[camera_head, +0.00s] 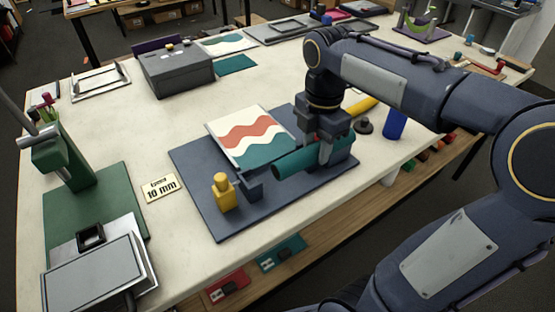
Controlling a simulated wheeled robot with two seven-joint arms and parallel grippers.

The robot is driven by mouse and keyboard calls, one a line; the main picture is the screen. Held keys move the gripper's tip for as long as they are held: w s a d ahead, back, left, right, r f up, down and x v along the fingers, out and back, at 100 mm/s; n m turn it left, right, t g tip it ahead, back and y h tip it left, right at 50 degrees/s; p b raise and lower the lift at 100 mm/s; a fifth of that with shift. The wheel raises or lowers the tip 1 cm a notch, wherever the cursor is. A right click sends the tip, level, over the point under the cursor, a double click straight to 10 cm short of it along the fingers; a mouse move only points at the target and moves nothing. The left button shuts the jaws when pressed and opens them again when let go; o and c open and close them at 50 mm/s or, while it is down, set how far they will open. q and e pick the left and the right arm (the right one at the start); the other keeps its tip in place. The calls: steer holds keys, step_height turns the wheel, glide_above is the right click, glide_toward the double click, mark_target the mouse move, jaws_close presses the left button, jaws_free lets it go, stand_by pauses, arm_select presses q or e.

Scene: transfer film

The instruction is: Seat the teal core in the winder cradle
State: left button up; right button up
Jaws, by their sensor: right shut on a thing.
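The teal core (295,166) is a thick cylinder lying roughly level above the right part of a dark blue-grey base plate (205,165). My right gripper (326,158) points down and is shut on the core, hiding part of its middle. The winder cradle seems to be the dark bracket (250,189) on the plate, with a yellow knobbed post (223,192) beside it. The core's left end is a little right of and behind this bracket, apart from it in the picture. Any cradle part under the core or gripper is hidden. My left gripper is not in view.
A sheet with red, white and teal waves (250,137) lies on the plate behind the core. A "10 mm" card (160,187) and a green press-like stand (65,165) are left. A blue cylinder (395,124) stands right. A grey box (177,70) sits at the back.

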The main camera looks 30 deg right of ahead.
steer(key=w+a+f, duration=0.1)
steer(key=w+f, duration=0.2)
steer(key=w+f+p, duration=0.1)
steer(key=w+f, duration=0.2)
steer(key=f, duration=0.1)
steer(key=w+a+f, duration=0.1)
steer(key=w+f, duration=0.3)
steer(key=shift+a+f+p, duration=0.2)
steer(key=shift+a+p, duration=0.1)
steer(key=shift+f, duration=0.1)
steer(key=o, duration=1)
